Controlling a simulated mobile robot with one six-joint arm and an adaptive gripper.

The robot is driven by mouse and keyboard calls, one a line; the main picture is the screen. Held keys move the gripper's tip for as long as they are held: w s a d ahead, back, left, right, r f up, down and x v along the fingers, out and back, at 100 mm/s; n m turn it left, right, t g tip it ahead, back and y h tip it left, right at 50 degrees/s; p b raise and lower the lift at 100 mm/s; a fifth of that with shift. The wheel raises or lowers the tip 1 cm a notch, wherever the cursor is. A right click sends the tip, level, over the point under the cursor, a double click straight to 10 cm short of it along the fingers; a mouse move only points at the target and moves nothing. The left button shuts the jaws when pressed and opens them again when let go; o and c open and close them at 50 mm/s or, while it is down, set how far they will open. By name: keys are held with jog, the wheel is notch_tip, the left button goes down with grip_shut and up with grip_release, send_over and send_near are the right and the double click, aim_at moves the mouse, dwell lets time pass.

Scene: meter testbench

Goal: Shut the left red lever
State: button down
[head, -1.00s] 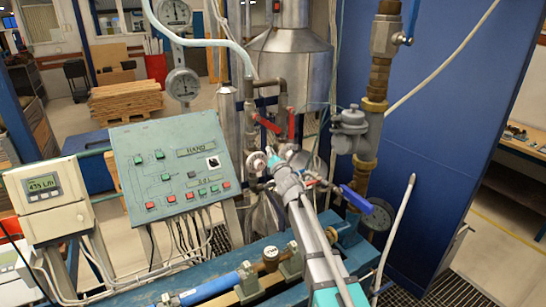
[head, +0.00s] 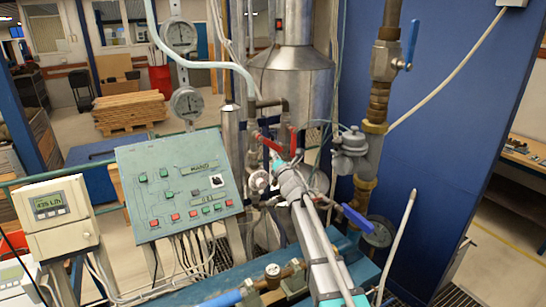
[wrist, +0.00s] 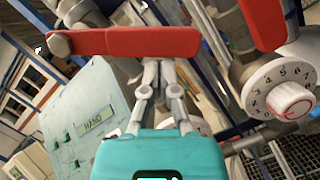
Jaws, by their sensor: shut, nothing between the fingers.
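The left red lever (head: 269,143) slants down to the right on the pipework in the head view. In the wrist view the red lever (wrist: 130,41) lies almost level across the upper picture. My gripper (head: 277,163) is just below the levers in the head view. Its fingers (wrist: 158,66) are together and empty, and the lever hides their very tips in the wrist view. I cannot tell whether they touch it. The right red lever (head: 293,141) stands nearly upright close by. Its red handle also shows at the wrist view's upper right (wrist: 262,20).
A white numbered dial (wrist: 278,88) is right of my fingers. The green control panel (head: 178,185) stands to the left. A blue-handled valve (head: 357,217) and a grey regulator (head: 350,148) are to the right, before a blue wall (head: 445,130). Pipes crowd the space around the levers.

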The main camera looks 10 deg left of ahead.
jog(key=shift+w+d+r+n+y+p, duration=0.35)
jog(key=shift+d+r+n, duration=0.15)
jog(key=shift+n, duration=0.55)
jog(key=shift+w+d+r+n+y+p, duration=0.25)
jog(key=shift+d+r+n+y, duration=0.15)
jog(key=shift+n, duration=0.65)
jog(key=shift+a, duration=0.1)
jog(key=shift+f, duration=0.15)
jog(key=s+d+f+b, duration=0.3)
jog(key=s+f+b, duration=0.2)
jog(key=s, duration=0.4)
jog(key=shift+s+d+f+b, duration=0.25)
jog(key=shift+f+b, duration=0.1)
jog(key=shift+b, duration=0.15)
